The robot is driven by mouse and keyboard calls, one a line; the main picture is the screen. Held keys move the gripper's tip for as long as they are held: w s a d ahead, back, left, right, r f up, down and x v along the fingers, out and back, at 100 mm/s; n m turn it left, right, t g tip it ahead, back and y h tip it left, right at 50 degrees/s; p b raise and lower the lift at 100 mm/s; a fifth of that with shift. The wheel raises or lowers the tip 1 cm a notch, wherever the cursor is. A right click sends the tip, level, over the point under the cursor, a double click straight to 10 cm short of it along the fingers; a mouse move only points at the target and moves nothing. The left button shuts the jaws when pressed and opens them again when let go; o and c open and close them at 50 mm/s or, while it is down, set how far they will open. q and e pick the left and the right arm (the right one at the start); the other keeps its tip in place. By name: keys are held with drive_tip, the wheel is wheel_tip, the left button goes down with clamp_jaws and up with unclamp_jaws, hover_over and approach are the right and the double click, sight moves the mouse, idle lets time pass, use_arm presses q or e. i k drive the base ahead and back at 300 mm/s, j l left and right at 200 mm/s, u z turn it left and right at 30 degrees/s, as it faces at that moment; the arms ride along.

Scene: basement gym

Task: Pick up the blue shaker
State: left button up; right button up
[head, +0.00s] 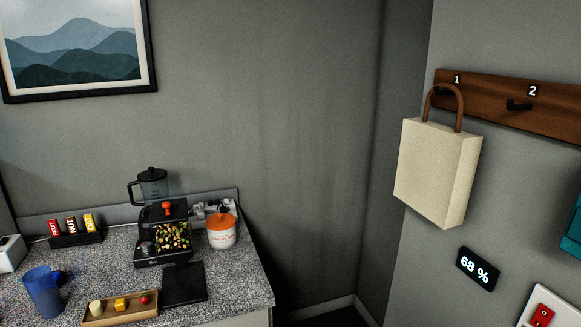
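A translucent blue shaker (43,293) stands upright on the left part of the speckled grey countertop (225,280). A small dark object (60,277) shows right beside it; I cannot tell whether it is part of the shaker. No gripper shows in the head view.
A wooden tray (120,313) with small food pieces lies right of the shaker. Behind are a bar rack (76,240), a blender (152,186), a black appliance (146,262) and an orange-lidded jar (222,234). A white box (11,253) stands at the far left. The counter ends at right.

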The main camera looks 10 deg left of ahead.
sight(39, 282)
drive_tip(key=u, duration=1.7)
